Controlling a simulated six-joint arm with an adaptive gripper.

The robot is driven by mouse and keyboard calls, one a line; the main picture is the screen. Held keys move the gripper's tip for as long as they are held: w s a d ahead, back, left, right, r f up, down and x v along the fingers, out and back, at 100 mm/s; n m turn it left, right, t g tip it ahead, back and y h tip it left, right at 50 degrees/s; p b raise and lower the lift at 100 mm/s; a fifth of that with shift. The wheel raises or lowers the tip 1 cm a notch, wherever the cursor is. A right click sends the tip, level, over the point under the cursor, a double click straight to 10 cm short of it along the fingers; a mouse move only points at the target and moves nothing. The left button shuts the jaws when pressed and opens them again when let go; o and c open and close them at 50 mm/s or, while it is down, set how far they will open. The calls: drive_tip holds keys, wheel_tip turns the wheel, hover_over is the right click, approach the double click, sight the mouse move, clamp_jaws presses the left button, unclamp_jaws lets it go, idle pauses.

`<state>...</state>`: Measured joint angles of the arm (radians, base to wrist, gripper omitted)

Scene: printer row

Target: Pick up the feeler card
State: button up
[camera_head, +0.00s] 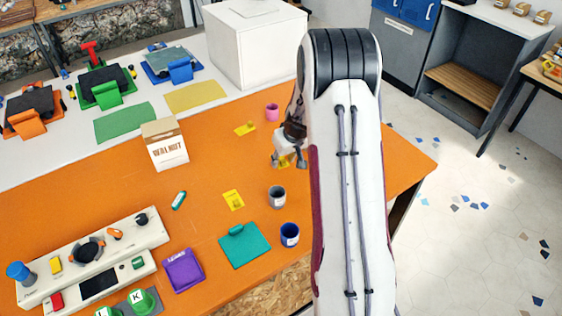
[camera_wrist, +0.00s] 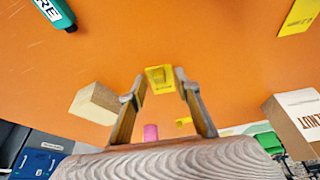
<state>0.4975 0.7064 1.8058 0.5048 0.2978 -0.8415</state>
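A small yellow card with dark marks (camera_wrist: 160,77) lies on the orange table between my fingertips in the wrist view. In the head view a bit of this yellow card (camera_head: 283,162) shows beside my gripper (camera_head: 289,161), which partly covers it. My gripper (camera_wrist: 158,88) is open, with a finger on each side of the card and small gaps. Two other yellow cards lie apart: one nearer the front (camera_head: 233,200) and one farther back (camera_head: 245,128). I cannot read which one is the feeler card.
A pink cup (camera_head: 272,112), grey cup (camera_head: 277,197) and blue cup (camera_head: 290,235) stand nearby. A walnut-labelled box (camera_head: 165,145) stands left. The wrist view shows a tan block (camera_wrist: 95,103) and a teal labelled item (camera_wrist: 55,12).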

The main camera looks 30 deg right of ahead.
sight(284, 161)
drive_tip(key=shift+c, duration=0.4)
drive_tip(key=c, duration=0.8)
drive_tip(key=shift+o, duration=0.2)
drive_tip(key=shift+r, duration=0.2)
wheel_tip(284, 161, up, 10)
drive_tip(key=shift+f, duration=0.15)
